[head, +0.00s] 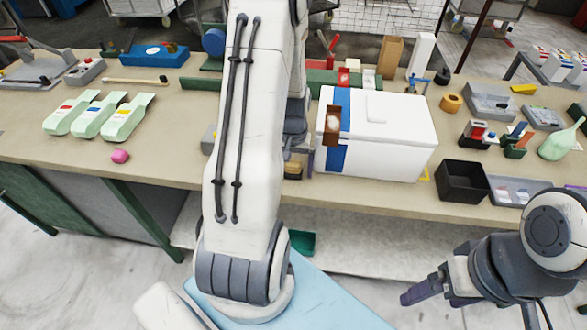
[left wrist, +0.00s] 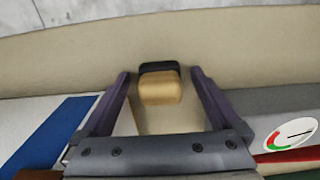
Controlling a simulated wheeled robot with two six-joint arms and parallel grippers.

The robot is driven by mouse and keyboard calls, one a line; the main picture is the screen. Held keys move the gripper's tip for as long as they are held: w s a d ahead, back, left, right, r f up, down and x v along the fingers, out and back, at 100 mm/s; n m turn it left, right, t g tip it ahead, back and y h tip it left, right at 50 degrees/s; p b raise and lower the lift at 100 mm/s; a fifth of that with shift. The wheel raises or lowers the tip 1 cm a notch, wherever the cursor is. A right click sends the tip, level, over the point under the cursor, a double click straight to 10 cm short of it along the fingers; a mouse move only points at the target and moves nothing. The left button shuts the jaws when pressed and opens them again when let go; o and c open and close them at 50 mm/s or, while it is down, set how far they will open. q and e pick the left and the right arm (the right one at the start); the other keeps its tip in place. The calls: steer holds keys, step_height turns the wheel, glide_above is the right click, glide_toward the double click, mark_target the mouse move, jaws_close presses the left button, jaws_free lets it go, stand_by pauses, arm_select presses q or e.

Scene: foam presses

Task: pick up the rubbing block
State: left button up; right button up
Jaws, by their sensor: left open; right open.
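The rubbing block (left wrist: 160,88), with a tan wooden top and a dark base, lies on the bench in the left wrist view. My left gripper (left wrist: 160,74) is open, its two purple fingers on either side of the block with gaps showing. In the head view my left arm hides most of this spot; a small brown piece (head: 293,171) beside the white cooler appears to be the block. My right gripper (head: 426,289) is open and empty, low in front of the bench at the right.
The white cooler (head: 395,150) with a blue strap stands close right of my left gripper. Several pale green bottles (head: 85,113) and a pink lump (head: 120,157) lie at left. A black bin (head: 462,182) and grey trays (head: 490,103) stand at right. The front left bench is mostly clear.

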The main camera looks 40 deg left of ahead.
mark_target(296, 163)
arm_select(q)
steer(key=c, duration=1.5)
steer(key=shift+r, duration=0.45)
steer(key=r, duration=0.3)
steer(key=shift+w+d+r+b, duration=0.1)
steer(key=shift+d+r+b, duration=0.2)
steer(key=shift+d+b, duration=0.1)
steer(key=d+r, duration=0.2)
steer(key=d, duration=0.1)
steer(key=d+r, duration=0.2)
steer(key=d, duration=0.2)
steer(key=d+r+b, duration=0.1)
steer(key=d+r, duration=0.1)
steer(key=d, duration=0.2)
steer(key=shift+r, duration=0.3)
steer(key=o, duration=0.9)
steer(key=shift+c, duration=0.2)
steer(key=c, duration=0.6)
steer(key=shift+c, duration=0.2)
